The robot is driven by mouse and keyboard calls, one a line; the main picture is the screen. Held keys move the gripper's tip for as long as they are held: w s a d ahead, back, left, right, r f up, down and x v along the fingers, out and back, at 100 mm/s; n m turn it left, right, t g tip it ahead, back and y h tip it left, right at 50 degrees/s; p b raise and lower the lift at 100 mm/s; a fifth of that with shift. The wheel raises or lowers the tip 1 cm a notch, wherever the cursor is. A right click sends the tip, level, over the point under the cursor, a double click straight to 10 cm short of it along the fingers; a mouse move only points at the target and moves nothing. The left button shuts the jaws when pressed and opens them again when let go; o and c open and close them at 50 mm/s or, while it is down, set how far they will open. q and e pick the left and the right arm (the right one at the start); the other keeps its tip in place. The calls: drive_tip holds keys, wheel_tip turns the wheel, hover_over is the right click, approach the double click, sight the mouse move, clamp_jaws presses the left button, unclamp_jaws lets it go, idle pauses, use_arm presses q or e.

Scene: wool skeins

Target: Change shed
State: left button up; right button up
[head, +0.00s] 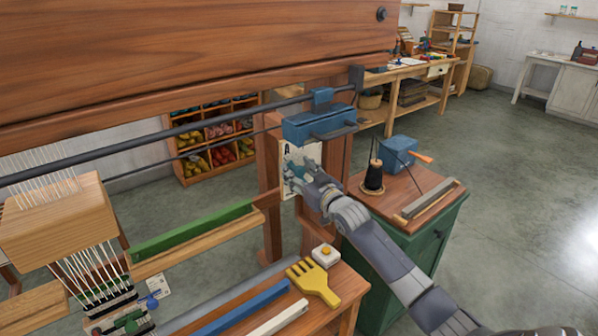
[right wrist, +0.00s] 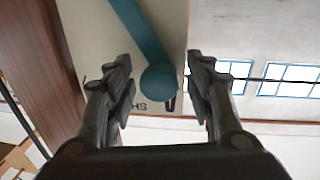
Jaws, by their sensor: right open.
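A pale panel (head: 287,153) marked with an "A" is on the loom's wooden post, below a blue block (head: 318,124) on a dark rail. In the right wrist view a teal lever (right wrist: 139,30) with a round knob (right wrist: 158,83) lies in front of this panel (right wrist: 92,28), over dark lettering partly covered by the knob. My right gripper (head: 298,177) is at the panel and hides much of the lever in the head view. In the wrist view, its open fingers (right wrist: 158,65) stand on either side of the knob, with gaps both sides. My left gripper is not seen.
A yellow comb (head: 316,284) and a white box with an orange button (head: 325,256) sit on the bench below. A green cabinet (head: 432,240) at right carries a black cone (head: 373,182) and a blue box (head: 397,152). Heddles hang at left.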

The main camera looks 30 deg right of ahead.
drive_tip(key=shift+s, duration=0.1)
clamp_jaws()
